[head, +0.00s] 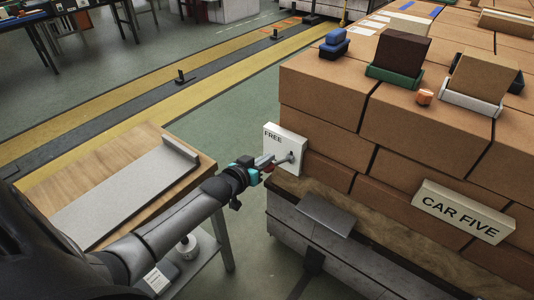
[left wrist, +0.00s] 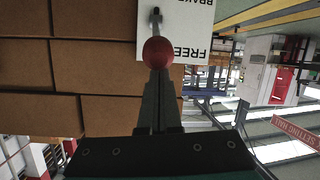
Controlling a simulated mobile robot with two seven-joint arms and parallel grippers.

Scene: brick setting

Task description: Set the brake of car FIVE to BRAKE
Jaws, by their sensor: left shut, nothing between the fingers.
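The white brake plate (head: 285,140) is on the end of the brick stack above the car, with FREE at its top edge. In the left wrist view the plate (left wrist: 178,32) appears upside down, with BRAKE and FREE lettering. A grey lever stem (left wrist: 155,18) stands out from it and carries a red ball knob (left wrist: 158,52). On the wrist picture the knob lies beside FREE. My left gripper (head: 268,162) is at the lever, its shut, empty fingers (left wrist: 158,80) pointing at the knob. I cannot tell whether they touch it. The CAR FIVE sign (head: 462,211) is on the brick side.
A wooden table (head: 130,155) with a grey board (head: 120,200) stands left of the car. The grey car frame (head: 320,225) runs below the bricks. Coloured stands (head: 398,75) and small items are on top of the stack. Green floor lies between table and car.

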